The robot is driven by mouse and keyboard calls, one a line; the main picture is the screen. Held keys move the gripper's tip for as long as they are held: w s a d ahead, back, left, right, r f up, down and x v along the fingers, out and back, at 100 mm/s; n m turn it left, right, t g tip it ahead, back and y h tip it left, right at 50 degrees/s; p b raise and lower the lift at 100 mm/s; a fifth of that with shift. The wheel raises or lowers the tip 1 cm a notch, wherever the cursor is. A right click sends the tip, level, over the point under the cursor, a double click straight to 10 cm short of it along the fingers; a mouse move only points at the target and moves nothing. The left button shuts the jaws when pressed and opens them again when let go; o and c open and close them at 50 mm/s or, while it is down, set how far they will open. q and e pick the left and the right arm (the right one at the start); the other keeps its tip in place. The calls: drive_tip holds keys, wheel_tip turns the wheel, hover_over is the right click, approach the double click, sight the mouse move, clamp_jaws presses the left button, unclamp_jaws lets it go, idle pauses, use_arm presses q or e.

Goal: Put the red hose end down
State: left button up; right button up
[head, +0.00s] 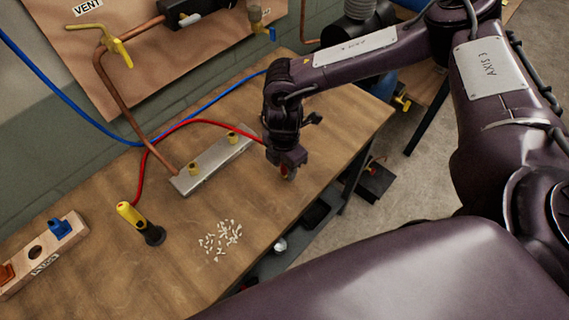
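The red hose (200,122) rises from the bench at the left, arcs over the metal manifold block and runs behind my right wrist. My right gripper (287,172) is low over the right part of the wooden bench, pointing down. A small red and brass-coloured bit, the red hose end (285,171), shows between its fingers, which look shut on it. The wrist hides the last stretch of hose, and I cannot tell whether the end touches the bench. My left gripper is out of view.
The manifold block (213,165) with brass fittings lies left of the gripper. A yellow-handled tool (139,221), white bits (221,238) and a wooden holder (44,256) are on the bench (200,280). A blue hose (60,92) runs behind. The bench's right edge is close.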

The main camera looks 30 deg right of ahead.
wheel_tip(320, 180, up, 12)
drive_tip(key=b, duration=0.1)
drive_tip(key=shift+r+b, duration=0.2)
drive_tip(key=shift+b, duration=0.15)
idle(0.6)
